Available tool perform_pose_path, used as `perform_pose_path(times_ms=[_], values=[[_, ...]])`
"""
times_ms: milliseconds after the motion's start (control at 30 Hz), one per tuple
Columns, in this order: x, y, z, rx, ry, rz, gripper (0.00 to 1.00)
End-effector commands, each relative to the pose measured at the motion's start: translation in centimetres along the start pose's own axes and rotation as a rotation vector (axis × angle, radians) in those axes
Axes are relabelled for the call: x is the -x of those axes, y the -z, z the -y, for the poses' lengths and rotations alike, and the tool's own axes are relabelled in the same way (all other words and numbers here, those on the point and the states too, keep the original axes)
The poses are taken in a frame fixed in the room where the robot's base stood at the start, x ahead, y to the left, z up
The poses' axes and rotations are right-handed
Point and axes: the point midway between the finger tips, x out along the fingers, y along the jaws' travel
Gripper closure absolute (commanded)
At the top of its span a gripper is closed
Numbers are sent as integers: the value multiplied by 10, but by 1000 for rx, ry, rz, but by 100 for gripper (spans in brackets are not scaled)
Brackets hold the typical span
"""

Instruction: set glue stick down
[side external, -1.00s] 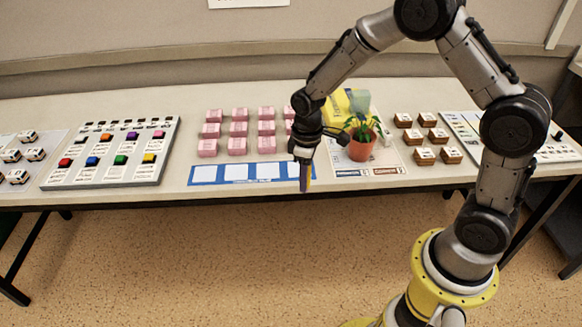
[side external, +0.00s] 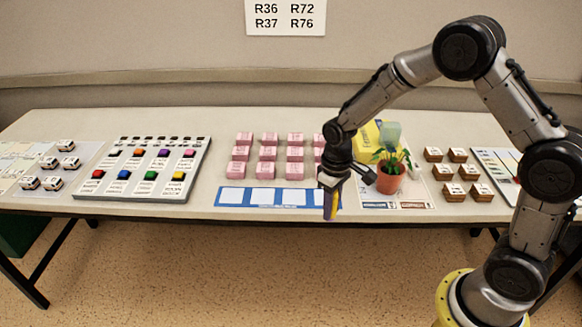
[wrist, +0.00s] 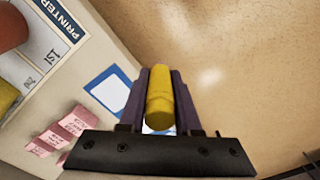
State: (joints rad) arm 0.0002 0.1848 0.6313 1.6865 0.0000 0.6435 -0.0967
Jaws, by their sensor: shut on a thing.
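My gripper (side external: 330,210) points down at the front edge of the table, by the right end of a blue-bordered strip with white squares (side external: 264,197). Its purple fingers are shut on a yellow glue stick (wrist: 160,101), seen between them in the wrist view. In the side view the fingers hide most of the stick. The strip also shows in the wrist view (wrist: 92,84), left of the fingers. The stick seems to be held above the table, but its height is hard to tell.
Rows of pink blocks (side external: 268,153) stand behind the strip. A potted plant (side external: 390,178) and a yellow package (side external: 366,136) stand right of my gripper. Wooden blocks (side external: 481,192) are further right. A button panel (side external: 140,170) and small white blocks (side external: 67,146) are left.

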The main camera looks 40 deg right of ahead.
Motion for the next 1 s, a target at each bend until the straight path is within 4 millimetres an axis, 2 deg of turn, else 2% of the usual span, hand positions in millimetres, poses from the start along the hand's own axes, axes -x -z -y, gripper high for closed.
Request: perform_pose_path(times_ms=[33, 167, 400, 533, 700, 867, 1000], values=[[11, 6, -4, 32, -1, -10, 100], [35, 15, -28, 76, -2, -10, 100], [81, 25, -102, 63, -2, -7, 100], [98, 25, -142, 13, -1, -7, 100], [107, 20, -180, -67, 0, -3, 100], [102, 20, -194, -95, 1, -3, 100], [92, 38, -205, -96, 0, -3, 100]])
